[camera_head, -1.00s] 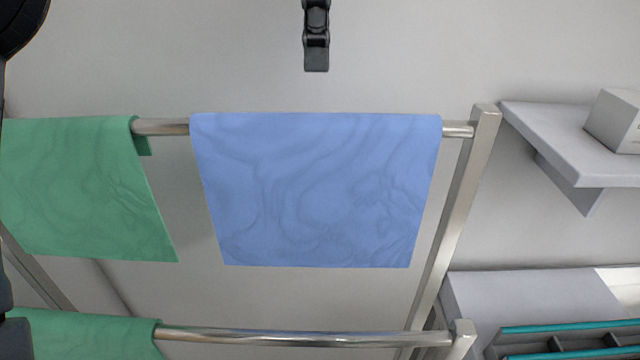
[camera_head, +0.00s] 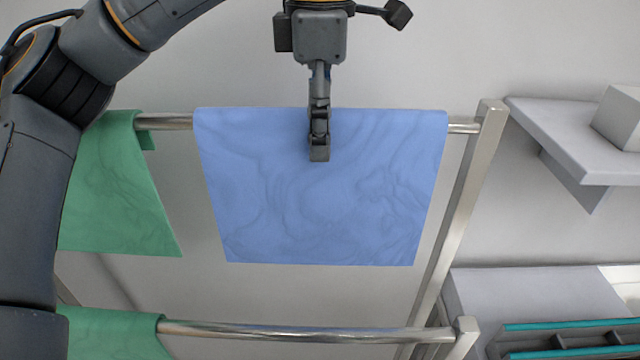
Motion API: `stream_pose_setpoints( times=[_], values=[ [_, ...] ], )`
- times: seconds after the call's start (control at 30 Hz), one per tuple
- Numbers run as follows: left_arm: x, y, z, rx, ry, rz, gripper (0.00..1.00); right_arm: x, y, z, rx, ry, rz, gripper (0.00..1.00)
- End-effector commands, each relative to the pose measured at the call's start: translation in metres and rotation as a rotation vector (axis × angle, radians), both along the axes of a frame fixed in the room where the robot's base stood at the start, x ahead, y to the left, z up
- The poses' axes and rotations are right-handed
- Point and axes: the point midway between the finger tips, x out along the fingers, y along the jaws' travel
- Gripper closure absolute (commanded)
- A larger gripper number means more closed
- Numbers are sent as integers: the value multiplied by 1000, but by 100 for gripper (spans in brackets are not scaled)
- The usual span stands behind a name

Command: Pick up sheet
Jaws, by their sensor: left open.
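A blue sheet (camera_head: 270,205) hangs over the upper metal rail of a rack, in the middle of the head view. My left gripper (camera_head: 319,155) points down in front of the sheet's upper part, with its fingertips a little below the rail line. It is seen edge-on, open, and its fingers cover a small strip of the sheet. I cannot tell whether a finger touches the cloth. My right gripper is not in view.
A green sheet (camera_head: 115,200) hangs at the left on the same rail (camera_head: 165,122), partly behind my left arm. Another green sheet (camera_head: 110,335) hangs on the lower rail (camera_head: 300,334). A wall shelf (camera_head: 570,140) with a white box (camera_head: 620,120) is at the right, above a teal-edged tray (camera_head: 580,326).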

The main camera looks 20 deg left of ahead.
Motion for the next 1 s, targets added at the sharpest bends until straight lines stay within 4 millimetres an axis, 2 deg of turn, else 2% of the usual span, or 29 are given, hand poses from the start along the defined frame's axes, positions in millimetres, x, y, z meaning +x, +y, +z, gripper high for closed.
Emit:
stream_pose_setpoints(
  times=[0.23, 0.27, 0.5, 0.57, 0.87, 1.0],
  values=[
    [0, 0, -2, -1, 0, 0, 38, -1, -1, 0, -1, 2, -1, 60],
    [0, 0, -2, 0, 0, 0, 42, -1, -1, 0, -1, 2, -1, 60],
    [0, 0, -2, 0, 0, -1, 91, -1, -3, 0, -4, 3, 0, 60],
    [0, 0, -2, 0, 0, 0, 100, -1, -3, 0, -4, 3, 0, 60],
    [0, 0, -1, 0, 0, 0, 100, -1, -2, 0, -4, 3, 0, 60],
    [0, 0, 5, 1, -2, 1, 100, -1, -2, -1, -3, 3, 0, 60]
  ],
)
